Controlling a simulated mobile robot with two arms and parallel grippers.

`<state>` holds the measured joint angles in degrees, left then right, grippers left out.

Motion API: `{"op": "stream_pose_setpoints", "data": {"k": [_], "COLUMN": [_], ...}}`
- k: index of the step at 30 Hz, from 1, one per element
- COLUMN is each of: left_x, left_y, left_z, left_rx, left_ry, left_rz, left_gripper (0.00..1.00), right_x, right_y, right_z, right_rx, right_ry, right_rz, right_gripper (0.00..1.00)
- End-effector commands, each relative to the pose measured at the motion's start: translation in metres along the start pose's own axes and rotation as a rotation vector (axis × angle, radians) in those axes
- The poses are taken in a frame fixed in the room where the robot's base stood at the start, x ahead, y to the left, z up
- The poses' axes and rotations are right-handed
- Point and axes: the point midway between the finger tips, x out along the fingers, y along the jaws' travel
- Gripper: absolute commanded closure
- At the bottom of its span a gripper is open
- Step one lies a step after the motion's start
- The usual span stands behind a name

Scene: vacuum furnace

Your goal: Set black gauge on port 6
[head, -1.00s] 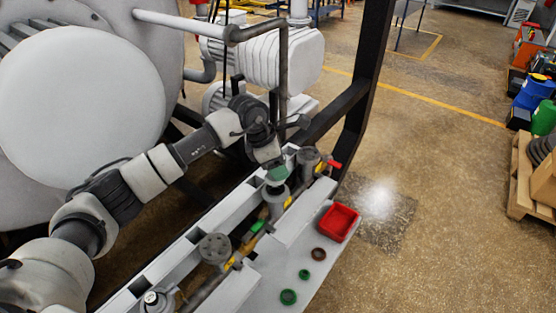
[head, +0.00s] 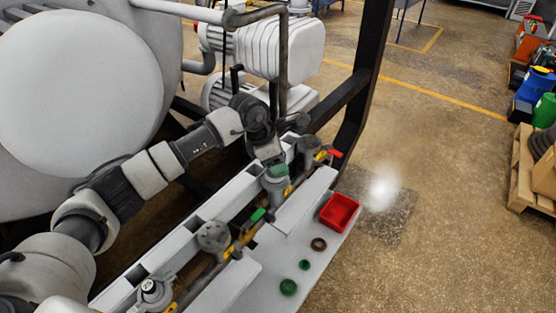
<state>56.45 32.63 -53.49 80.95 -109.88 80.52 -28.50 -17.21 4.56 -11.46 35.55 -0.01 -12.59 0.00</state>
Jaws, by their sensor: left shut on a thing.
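My left arm comes in from the left and its wrist bends over the far part of the port row. A small dark round thing, apparently the black gauge (head: 301,120), shows at the far side of the wrist. My left gripper (head: 284,132) is shut on it; the fingers are mostly hidden and their contact is unclear. Below the wrist stands a grey port with a green top (head: 277,171). Other grey ports stand nearer (head: 213,236) and farther (head: 308,147). No port number is readable. My right gripper is not in view.
Valves with a green handle (head: 257,215) and a red handle (head: 335,153) flank the ports. A black frame post (head: 364,90) rises behind.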

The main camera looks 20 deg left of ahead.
Motion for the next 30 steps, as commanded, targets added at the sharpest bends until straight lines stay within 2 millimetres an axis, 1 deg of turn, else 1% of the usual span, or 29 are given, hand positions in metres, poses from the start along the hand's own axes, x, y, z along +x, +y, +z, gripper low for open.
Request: {"op": "stream_pose_setpoints", "data": {"k": [15,16,21,30], "left_x": [0.0025,0.0021,0.002,0.0014], "left_y": [0.0,0.0,-0.0001,0.0], "left_z": [-0.0011,-0.0009,-0.0009,-0.0015], "left_rx": [0.0,0.0,0.0,0.0], "left_ry": [0.0,0.0,0.0,0.001], "left_rz": [0.0,0.0,0.0,0.0], "left_gripper": [0.76,0.42,0.15,0.15], "right_x": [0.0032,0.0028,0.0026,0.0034], "right_y": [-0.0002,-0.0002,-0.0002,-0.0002], "right_z": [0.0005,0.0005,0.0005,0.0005], "right_rx": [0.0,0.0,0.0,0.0], "right_ry": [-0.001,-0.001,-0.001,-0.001], "right_rz": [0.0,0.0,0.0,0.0], "right_gripper": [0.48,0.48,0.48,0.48]}}
